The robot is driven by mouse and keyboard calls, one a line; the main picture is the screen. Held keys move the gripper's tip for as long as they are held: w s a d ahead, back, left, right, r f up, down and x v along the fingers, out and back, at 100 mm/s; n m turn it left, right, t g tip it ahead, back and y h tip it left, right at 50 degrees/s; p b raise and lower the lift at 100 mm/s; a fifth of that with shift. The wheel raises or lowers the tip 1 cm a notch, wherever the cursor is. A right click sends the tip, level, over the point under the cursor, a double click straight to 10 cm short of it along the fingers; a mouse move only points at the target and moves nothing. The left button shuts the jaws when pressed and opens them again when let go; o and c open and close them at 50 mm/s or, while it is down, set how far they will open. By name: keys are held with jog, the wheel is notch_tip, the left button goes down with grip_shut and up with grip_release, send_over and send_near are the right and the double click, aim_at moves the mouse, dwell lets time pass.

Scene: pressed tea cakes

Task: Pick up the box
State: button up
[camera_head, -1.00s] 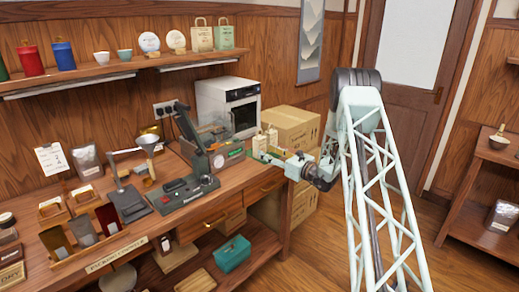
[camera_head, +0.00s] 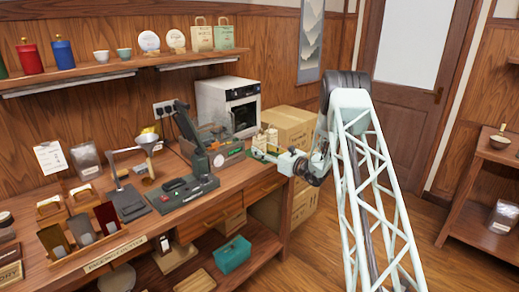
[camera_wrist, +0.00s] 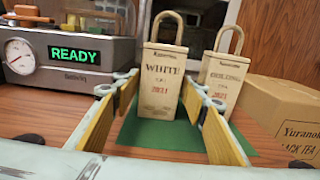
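Two tan handled boxes stand upright on a green mat (camera_wrist: 150,137) in the wrist view. The nearer one, the WHITE box (camera_wrist: 160,92), is in the middle, and the OOLONG box (camera_wrist: 223,85) is behind it to the right. My gripper (camera_wrist: 161,82) is open, with a yellow-padded finger on each side of the WHITE box in the picture. I cannot tell whether either pad touches it. In the head view my gripper (camera_head: 275,158) is at the counter's right end, by the small boxes (camera_head: 268,137), which are partly hidden.
A grey device (camera_wrist: 70,50) reading READY stands left of the WHITE box. A large cardboard box (camera_wrist: 285,115) is at the right, close to the OOLONG box. A white oven (camera_head: 228,103) stands behind. The shelf (camera_head: 120,68) above holds canisters, cups and bags.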

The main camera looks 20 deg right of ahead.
jog(key=shift+w+a, duration=0.25)
jog(key=shift+w, duration=0.35)
jog(key=c, duration=0.6)
